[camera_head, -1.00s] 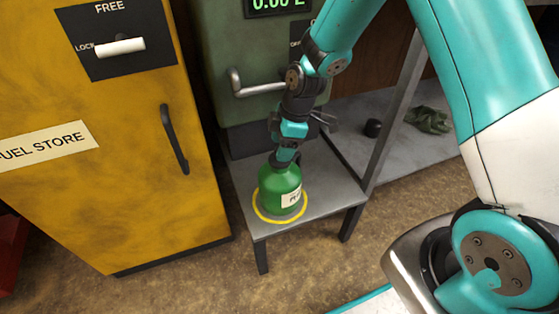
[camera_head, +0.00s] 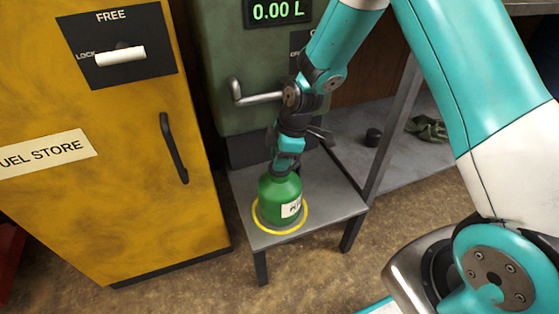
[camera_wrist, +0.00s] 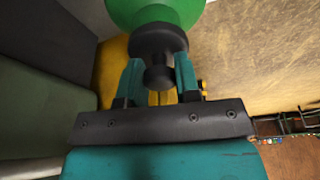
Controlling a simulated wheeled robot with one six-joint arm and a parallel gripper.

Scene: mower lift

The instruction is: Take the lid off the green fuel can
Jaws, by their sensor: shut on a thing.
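The green fuel can (camera_head: 279,201) stands upright on the grey metal stand, inside a yellow ring, with a white label on its side. It also shows at the top of the wrist view (camera_wrist: 155,10). Its black lid (camera_wrist: 158,40) has a narrower knob pointing toward my wrist. My gripper (camera_head: 286,167) is above the can, pointing down. In the wrist view its two teal fingers (camera_wrist: 159,78) are closed on the lid's knob, one on each side. The lid meets the can's top with no gap that I can see.
A green dispenser (camera_head: 222,60) with a 0.00 L display and a bar handle stands behind the stand (camera_head: 330,200). The yellow fuel store cabinet (camera_head: 100,210) is at left.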

